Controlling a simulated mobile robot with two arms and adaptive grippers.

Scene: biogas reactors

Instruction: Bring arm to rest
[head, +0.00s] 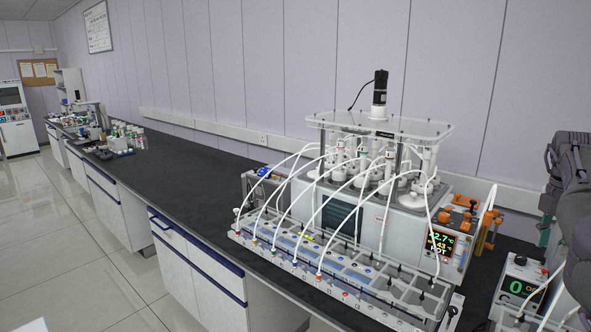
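My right arm and gripper (558,180) show as dark grey shapes at the right edge of the head view, raised above the bench at the right end of the reactor setup. The view cuts them off. The fingertips do not show clearly, so I cannot tell whether the gripper is open or shut, or whether it holds anything. My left arm and gripper are not in view.
A biogas reactor unit (380,130) with white tubes stands on the dark bench (190,165), behind a long tubed rack (330,275). A display box (445,243) and a second device (520,287) are at right. Bench left of the rack is clear; small bottles (125,132) stand farther back.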

